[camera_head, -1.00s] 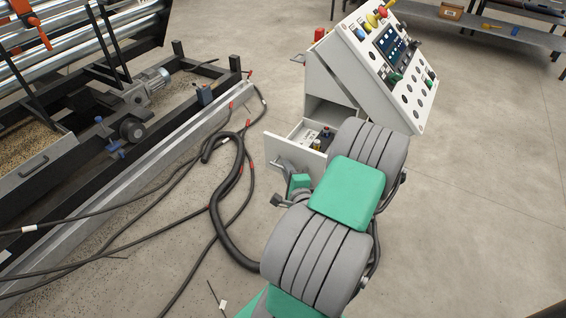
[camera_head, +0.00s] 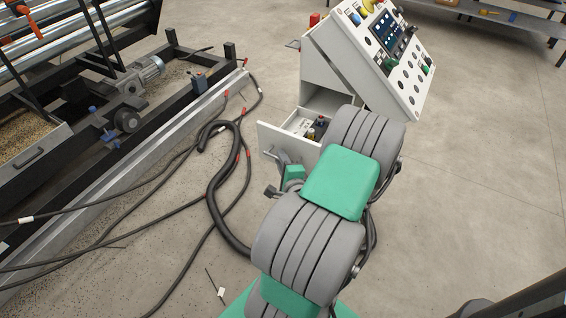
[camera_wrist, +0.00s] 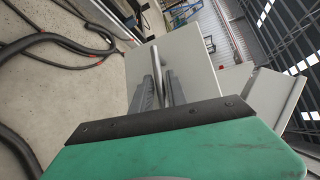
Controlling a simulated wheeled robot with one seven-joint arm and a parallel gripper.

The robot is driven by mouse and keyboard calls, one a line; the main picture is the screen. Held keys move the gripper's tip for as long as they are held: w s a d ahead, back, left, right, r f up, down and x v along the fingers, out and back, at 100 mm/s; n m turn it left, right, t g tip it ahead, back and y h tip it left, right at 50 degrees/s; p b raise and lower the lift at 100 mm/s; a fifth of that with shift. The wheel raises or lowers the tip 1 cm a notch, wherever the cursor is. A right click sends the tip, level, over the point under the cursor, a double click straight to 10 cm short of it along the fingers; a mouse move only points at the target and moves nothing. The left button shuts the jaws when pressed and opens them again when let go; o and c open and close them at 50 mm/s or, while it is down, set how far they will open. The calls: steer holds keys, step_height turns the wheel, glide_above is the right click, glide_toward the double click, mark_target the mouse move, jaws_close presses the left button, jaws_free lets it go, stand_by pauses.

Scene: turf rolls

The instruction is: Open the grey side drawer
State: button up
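The grey side drawer (camera_head: 283,143) stands open, pulled out from the lower part of the control cabinet (camera_head: 325,72). Small items, one dark and one red-topped, lie inside it. My gripper (camera_head: 284,163) is at the drawer's front face, partly hidden by my arm in the head view. In the wrist view, the two fingers of my gripper (camera_wrist: 160,92) lie close on either side of the metal bar handle (camera_wrist: 155,60) and look shut on it. The pale drawer front (camera_wrist: 195,65) is just beyond them.
Black hoses (camera_head: 222,185) and cables lie on the floor left of my arm. A roller machine (camera_head: 110,90) with a metal rail stands at the left. A shelf table (camera_head: 500,12) is at the back right. The floor on the right is largely clear.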

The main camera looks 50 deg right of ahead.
steer(key=v, duration=0.7)
steer(key=shift+s, duration=0.2)
steer(key=w+a+r+n+g+y+p, duration=0.2)
steer(key=w+a+r+n+y+p, duration=0.15)
steer(key=a+n+y, duration=0.45)
steer(key=w+a+r+n+g+y+p, duration=0.2)
steer(key=w+a+n+y+p, duration=0.25)
steer(key=a+n, duration=0.6)
steer(key=s+a+r+n+g+h+p, duration=0.2)
steer(key=a+r+n+g+p, duration=0.1)
steer(key=r, duration=0.7)
steer(key=s+a+r+n+g+h+p, duration=0.2)
steer(key=a+r+n+p, duration=0.3)
steer(key=r, duration=0.5)
steer(key=shift+s+a+r+g, duration=0.35)
steer(key=shift+s+a+g, duration=0.25)
steer(key=shift+a, duration=0.5)
